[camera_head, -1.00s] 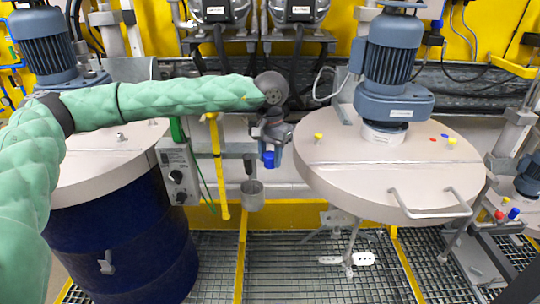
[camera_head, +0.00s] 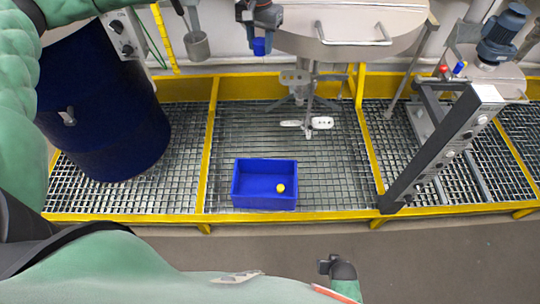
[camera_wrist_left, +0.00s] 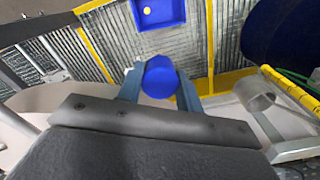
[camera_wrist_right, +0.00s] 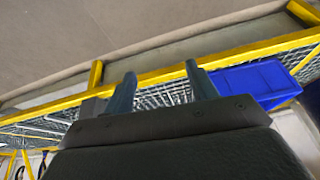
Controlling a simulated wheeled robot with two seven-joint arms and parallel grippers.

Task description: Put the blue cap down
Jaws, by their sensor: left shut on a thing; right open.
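The blue cap (camera_head: 259,46) is held by my left gripper (camera_head: 258,36) at the top of the head view, beside the near edge of a drum lid. In the left wrist view the cap (camera_wrist_left: 160,77) sits between the two fingers, which are shut on it. A blue bin (camera_head: 265,202) stands on the floor grating, well below and nearer than the cap, with a yellow cap (camera_head: 281,188) inside. My right gripper (camera_head: 327,265) is low at the front, over the brown floor. In the right wrist view its fingers (camera_wrist_right: 160,92) are apart and empty.
A dark blue drum (camera_head: 105,125) stands at the left. The large drum lid (camera_head: 350,25) with a handle is at the top. A metal cup (camera_head: 198,46) hangs left of the left gripper. A slanted column (camera_head: 440,150) stands right. Grating (camera_head: 240,130) around the bin is mostly clear.

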